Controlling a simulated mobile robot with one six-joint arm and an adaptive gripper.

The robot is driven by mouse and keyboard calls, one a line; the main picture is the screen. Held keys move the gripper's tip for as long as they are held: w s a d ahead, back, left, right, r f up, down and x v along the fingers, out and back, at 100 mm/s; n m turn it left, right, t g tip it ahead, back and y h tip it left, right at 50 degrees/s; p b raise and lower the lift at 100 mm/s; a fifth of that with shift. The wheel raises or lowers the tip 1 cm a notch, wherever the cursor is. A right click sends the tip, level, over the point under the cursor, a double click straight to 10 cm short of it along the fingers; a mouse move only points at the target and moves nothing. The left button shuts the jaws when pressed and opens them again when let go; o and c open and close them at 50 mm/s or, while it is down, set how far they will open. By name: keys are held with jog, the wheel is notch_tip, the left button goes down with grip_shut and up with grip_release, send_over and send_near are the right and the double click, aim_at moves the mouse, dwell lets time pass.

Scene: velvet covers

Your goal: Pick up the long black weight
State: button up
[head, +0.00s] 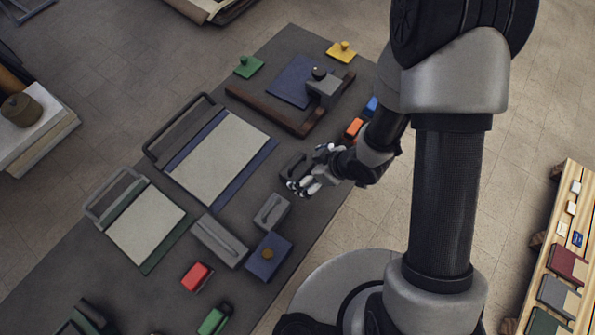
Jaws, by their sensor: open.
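My gripper (304,172) is open above the right part of the dark table. A small black piece (292,166) shows right beside its fingertips, partly hidden by them. It may be the black weight, but its full length and any contact with the fingers cannot be made out. A long grey block (220,241) with a raised bar along its top lies to the lower left of my gripper. A shorter grey block (271,211) of like shape lies between them.
A blue block with a brass knob (268,254) and a red block (197,277) lie lower on the table (60,270). Two framed boards, one blue-edged (220,155) and one green-edged (147,227), lie left. A brown L-shaped bar (262,108) lies above my gripper.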

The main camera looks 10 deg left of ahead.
aim_at(299, 167)
jog(key=x, duration=0.2)
jog(key=b+x, duration=0.1)
jog(key=x, duration=0.1)
jog(key=b+x, duration=0.1)
jog(key=x, duration=0.2)
jog(key=shift+w+a+r, duration=0.15)
jog(key=shift+w+r, duration=0.05)
jog(key=shift+w, duration=0.15)
jog(key=shift+c, duration=0.2)
jog(key=c, duration=1.9)
jog(key=shift+r, duration=0.15)
jog(key=shift+c, duration=0.3)
jog(key=shift+w+r, duration=0.1)
